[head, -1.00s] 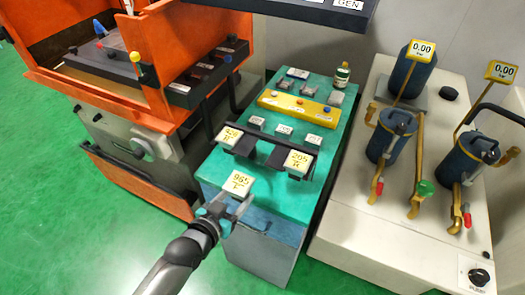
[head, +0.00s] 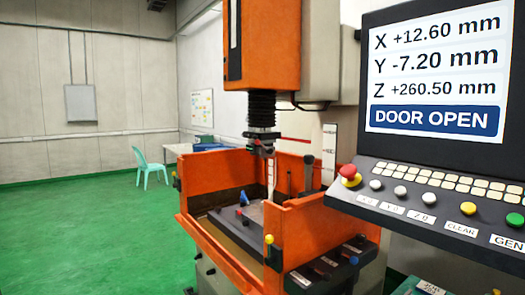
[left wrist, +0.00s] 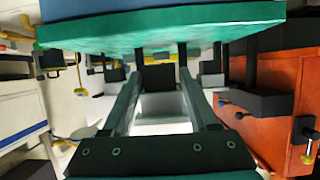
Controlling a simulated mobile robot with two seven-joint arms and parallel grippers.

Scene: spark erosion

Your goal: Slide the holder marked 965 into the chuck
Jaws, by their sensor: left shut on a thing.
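My left gripper (left wrist: 158,88) shows in the left wrist view, its two fingers closed on a pale block-like holder (left wrist: 165,106). No marking on the holder can be read from this side. A dark block (left wrist: 158,78) shows just beyond it at the fingertips; I cannot tell whether it belongs to the holder. In the head view the chuck (head: 262,138) hangs under the machine's orange head and black bellows, above the work tank. Neither gripper shows in the head view.
The orange-walled tank (head: 318,222) stands below the chuck, with a dark plate (head: 240,215) and small coloured clamps inside. The control panel (head: 435,75) at right reads DOOR OPEN. In the left wrist view the green bench (left wrist: 160,30) lies close across the top.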

